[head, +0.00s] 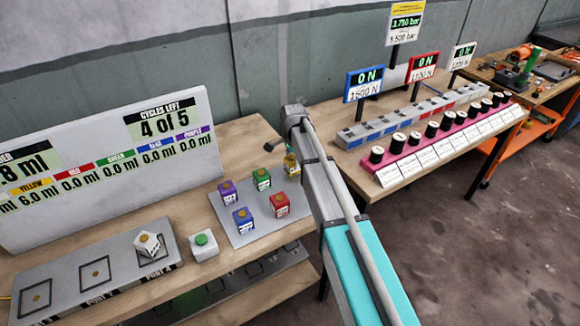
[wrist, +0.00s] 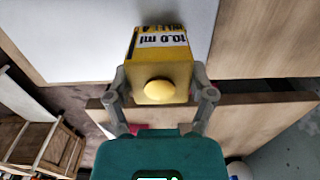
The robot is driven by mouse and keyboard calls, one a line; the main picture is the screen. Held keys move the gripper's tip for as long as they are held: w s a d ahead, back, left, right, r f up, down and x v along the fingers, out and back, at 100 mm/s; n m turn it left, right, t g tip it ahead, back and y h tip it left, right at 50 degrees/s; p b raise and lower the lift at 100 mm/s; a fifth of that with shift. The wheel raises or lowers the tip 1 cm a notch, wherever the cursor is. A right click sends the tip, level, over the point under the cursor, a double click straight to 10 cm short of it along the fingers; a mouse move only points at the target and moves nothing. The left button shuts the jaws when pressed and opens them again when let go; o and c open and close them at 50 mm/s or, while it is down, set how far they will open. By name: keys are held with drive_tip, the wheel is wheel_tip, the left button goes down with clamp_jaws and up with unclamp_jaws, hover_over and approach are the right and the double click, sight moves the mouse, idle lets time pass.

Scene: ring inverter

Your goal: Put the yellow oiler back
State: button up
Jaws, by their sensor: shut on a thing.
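My gripper (wrist: 160,82) is shut on the yellow oiler (wrist: 161,52), with one finger on each side of it. The oiler is a yellow block with a round yellow button and a label reading 10.0 ml. In the head view the yellow oiler (head: 291,163) is partly hidden by my arm, near the back right corner of the grey tray (head: 256,233). I cannot tell whether it touches the tray. Purple (head: 227,191), green (head: 261,179), blue (head: 243,218) and red (head: 279,204) oilers stand on the tray.
A white oiler (head: 148,243) stands on a marked square of the port plate (head: 65,286). A green-button box (head: 204,245) is beside it. A display board (head: 115,165) stands behind at left. Another table with a pink spool rack (head: 440,146) is at right.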

sight(293, 158)
drive_tip(key=shift+f, duration=0.55)
drive_tip(key=shift+f+b, duration=0.15)
drive_tip(key=shift+b, duration=0.25)
drive_tip(key=o, duration=1.2)
wheel_tip(293, 158, up, 12)
drive_tip(key=p, duration=1.2)
drive_tip(key=shift+r, duration=0.2)
